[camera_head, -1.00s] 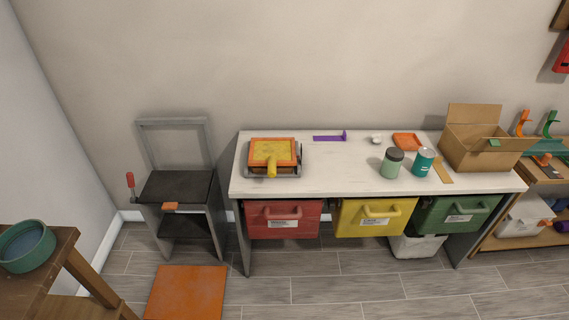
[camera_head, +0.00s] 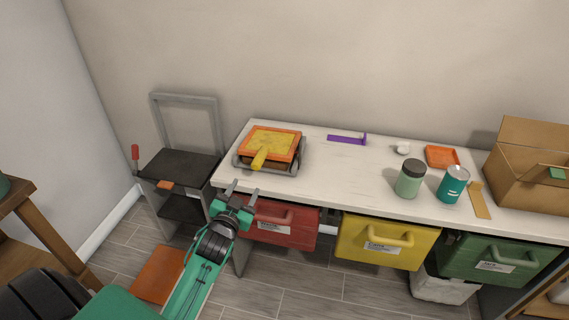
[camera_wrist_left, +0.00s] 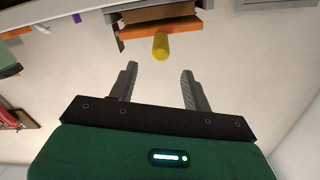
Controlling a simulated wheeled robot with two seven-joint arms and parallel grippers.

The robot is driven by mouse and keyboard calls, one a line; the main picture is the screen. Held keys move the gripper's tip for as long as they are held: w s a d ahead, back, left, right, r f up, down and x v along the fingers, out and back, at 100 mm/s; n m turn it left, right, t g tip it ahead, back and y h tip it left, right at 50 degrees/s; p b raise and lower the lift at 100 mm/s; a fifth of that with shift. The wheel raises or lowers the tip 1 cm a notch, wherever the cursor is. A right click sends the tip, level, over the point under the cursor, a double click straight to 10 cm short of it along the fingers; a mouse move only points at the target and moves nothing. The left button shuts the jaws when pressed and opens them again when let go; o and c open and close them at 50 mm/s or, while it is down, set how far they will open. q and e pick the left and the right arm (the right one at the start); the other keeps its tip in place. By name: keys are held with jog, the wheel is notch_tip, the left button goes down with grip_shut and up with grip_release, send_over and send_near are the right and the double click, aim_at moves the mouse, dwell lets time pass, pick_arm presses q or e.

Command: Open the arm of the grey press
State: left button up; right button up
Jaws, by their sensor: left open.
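The grey press stands on the left end of the white table. Its grey base (camera_head: 240,165) shows around an orange-framed yellow top plate (camera_head: 270,143), which lies down over a brown layer. A yellow handle (camera_head: 259,158) sticks out from the plate's front edge. My left gripper (camera_head: 243,190) is open and empty, in front of the table edge near the press, apart from the handle. In the left wrist view the yellow handle (camera_wrist_left: 161,46) appears beyond and between my open fingertips (camera_wrist_left: 159,70), with the orange frame (camera_wrist_left: 160,32) behind it. My right gripper is not in view.
Red (camera_head: 283,222), yellow (camera_head: 386,240) and green (camera_head: 497,256) bins hang under the white table (camera_head: 345,180). A dark-shelved grey cart (camera_head: 180,165) stands to the left. A purple item (camera_head: 346,139), jars and a cardboard box (camera_head: 530,165) are farther right.

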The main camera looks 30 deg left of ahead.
aim_at(259, 160)
pick_arm(q)
jog(key=x, duration=1.3)
jog(key=shift+w+a+r, duration=0.1)
jog(key=shift+w+r, duration=0.25)
jog(key=shift+w, duration=0.05)
grip_shut()
